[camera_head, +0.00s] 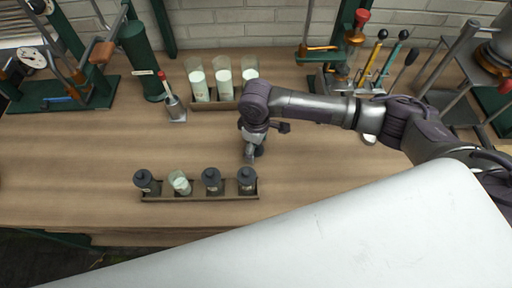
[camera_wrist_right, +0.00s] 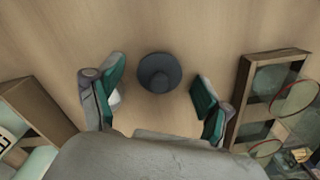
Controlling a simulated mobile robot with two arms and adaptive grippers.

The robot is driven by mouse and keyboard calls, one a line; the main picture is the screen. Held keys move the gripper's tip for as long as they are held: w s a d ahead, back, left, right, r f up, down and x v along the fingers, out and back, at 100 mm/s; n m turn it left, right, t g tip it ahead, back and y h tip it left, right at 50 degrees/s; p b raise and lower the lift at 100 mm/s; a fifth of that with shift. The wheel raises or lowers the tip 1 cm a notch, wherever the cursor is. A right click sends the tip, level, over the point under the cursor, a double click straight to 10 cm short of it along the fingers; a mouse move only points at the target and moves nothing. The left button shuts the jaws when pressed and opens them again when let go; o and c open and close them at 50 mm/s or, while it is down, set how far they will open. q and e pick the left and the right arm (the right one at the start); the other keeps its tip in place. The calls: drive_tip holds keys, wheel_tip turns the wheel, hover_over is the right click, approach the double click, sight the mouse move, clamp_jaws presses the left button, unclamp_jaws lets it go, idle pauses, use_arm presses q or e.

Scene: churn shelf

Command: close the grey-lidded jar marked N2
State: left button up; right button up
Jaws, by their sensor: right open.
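A dark grey round lid with a knob (camera_wrist_right: 160,72) lies on the wooden table in the right wrist view. My right gripper (camera_wrist_right: 158,100) is open, with one finger on each side of the lid and a gap to both. In the head view my right gripper (camera_head: 250,154) points down behind the front rack and mostly hides the lid. The front rack (camera_head: 200,199) holds a jar without a lid and with pale contents (camera_head: 181,184), second from left. Dark-lidded jars stand beside it (camera_head: 147,183), (camera_head: 212,181), (camera_head: 246,181). The N2 mark is not readable. My left gripper is not in view.
A back rack (camera_head: 212,105) holds tall clear containers with white contents. A red-handled tool in a metal holder (camera_head: 173,105) stands left of it. Green-framed equipment (camera_head: 65,90) is at the far left, and several coloured-handled levers (camera_head: 375,65) at the right. The table's left middle is clear.

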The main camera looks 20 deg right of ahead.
drive_tip(key=shift+c, duration=0.4)
drive_tip(key=c, duration=0.8)
drive_tip(key=shift+o, duration=0.2)
drive_tip(key=shift+r, duration=0.1)
wheel_tip(320, 180, up, 10)
drive_tip(key=shift+f+b, duration=0.1)
drive_tip(key=shift+b, duration=0.4)
